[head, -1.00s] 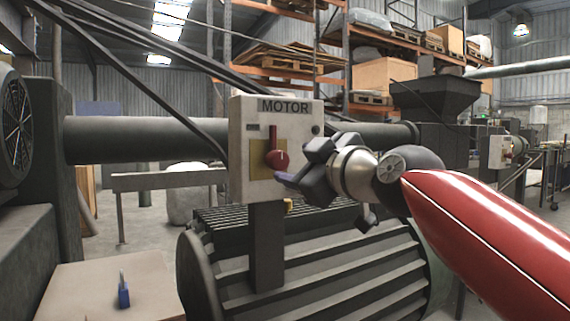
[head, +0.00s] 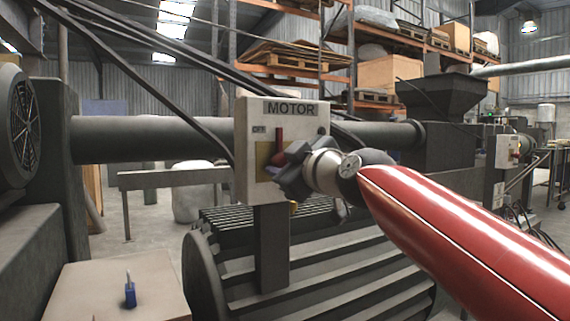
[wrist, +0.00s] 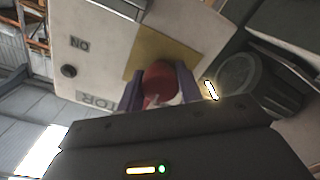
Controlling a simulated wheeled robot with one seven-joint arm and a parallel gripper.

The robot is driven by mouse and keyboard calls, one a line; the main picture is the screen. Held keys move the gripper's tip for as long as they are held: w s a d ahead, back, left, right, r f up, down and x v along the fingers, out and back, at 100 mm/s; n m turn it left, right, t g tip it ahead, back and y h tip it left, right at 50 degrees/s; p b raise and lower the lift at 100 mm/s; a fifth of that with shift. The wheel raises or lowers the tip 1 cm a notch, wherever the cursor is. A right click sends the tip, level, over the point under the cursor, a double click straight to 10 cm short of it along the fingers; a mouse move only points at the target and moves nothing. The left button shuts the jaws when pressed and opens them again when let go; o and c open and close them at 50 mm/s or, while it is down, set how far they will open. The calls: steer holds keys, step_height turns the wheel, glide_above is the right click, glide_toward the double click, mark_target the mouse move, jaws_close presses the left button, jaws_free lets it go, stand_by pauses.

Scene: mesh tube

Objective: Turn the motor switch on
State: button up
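The motor switch box (head: 246,187) is a pale box with a MOTOR label, mounted on a dark post. Its red switch (head: 279,134) has an upright bar with a round red knob below, over a yellowish plate. My gripper (head: 279,163) is at the front of the box and hides part of the knob. In the wrist view, my two purple fingers (wrist: 160,85) stand on either side of the red knob (wrist: 158,80). I cannot tell whether they press on it.
A large ribbed motor (head: 330,270) sits below the box. A thick horizontal pipe (head: 150,138) runs behind it. A bench with a small blue object (head: 130,294) is at lower left. A hopper (head: 435,95) and tall shelving are behind.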

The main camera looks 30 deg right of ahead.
steer(key=c, duration=0.3)
steer(key=m+b, duration=0.2)
steer(key=m, duration=0.1)
steer(key=shift+f+m, duration=0.15)
steer(key=shift+m, duration=0.15)
steer(key=m+b, duration=0.1)
steer(key=m, duration=0.3)
steer(key=shift+m, duration=0.3)
steer(key=m+b, duration=0.1)
steer(key=m, duration=0.3)
steer(key=shift+m, duration=2.8)
